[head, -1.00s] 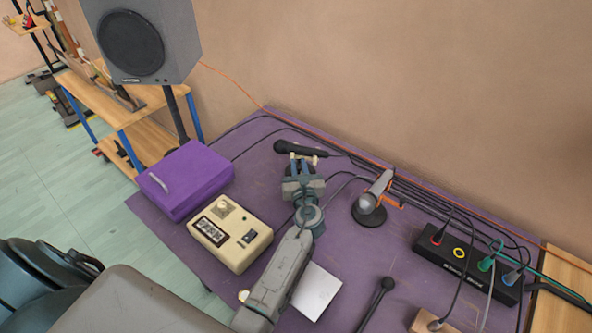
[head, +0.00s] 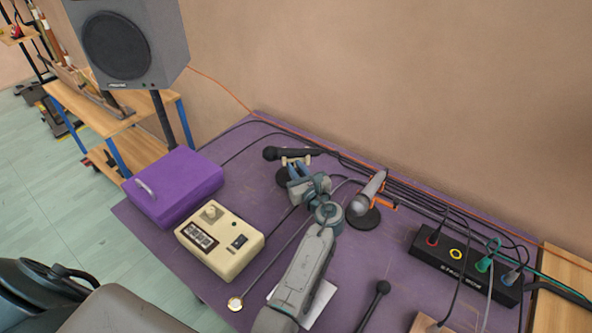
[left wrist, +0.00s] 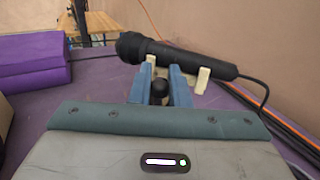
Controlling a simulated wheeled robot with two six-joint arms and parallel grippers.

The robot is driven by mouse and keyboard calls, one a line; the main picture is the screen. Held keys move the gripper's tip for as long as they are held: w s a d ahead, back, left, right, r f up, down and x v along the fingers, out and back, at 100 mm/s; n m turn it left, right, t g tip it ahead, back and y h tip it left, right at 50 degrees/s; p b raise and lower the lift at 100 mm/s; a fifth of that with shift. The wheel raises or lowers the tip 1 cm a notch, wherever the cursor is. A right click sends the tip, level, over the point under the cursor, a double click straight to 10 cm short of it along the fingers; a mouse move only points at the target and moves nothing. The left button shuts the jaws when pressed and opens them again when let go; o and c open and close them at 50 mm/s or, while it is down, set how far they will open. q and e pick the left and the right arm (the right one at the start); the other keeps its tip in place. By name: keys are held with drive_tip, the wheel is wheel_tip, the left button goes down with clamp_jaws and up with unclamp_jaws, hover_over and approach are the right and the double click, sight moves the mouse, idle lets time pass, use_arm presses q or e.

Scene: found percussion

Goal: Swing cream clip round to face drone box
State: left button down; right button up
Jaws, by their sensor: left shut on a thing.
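The cream clip (head: 303,160) is at the back of the purple table and carries a black microphone (head: 283,153). In the left wrist view, the clip's pale prongs (left wrist: 202,81) show below the microphone (left wrist: 175,55), beside my blue fingers. My left gripper (head: 297,170) is shut, with a dark round knob (left wrist: 160,87) between its fingers just in front of the clip; how the knob joins the clip is hidden. The drone box seems to be the cream box (head: 221,238) with a knob and dark panel, to the front left of the clip. My right gripper is not in view.
A purple case (head: 175,185) stands left of the cream box. A silver microphone on a round stand (head: 366,200) is close to the right of my gripper. Cables run along the back edge to a black stage box (head: 465,268). A black beater (head: 376,300) lies in front.

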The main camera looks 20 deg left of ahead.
use_arm(q)
drive_tip(key=c, duration=1.4)
unclamp_jaws()
drive_tip(key=shift+c, duration=0.2)
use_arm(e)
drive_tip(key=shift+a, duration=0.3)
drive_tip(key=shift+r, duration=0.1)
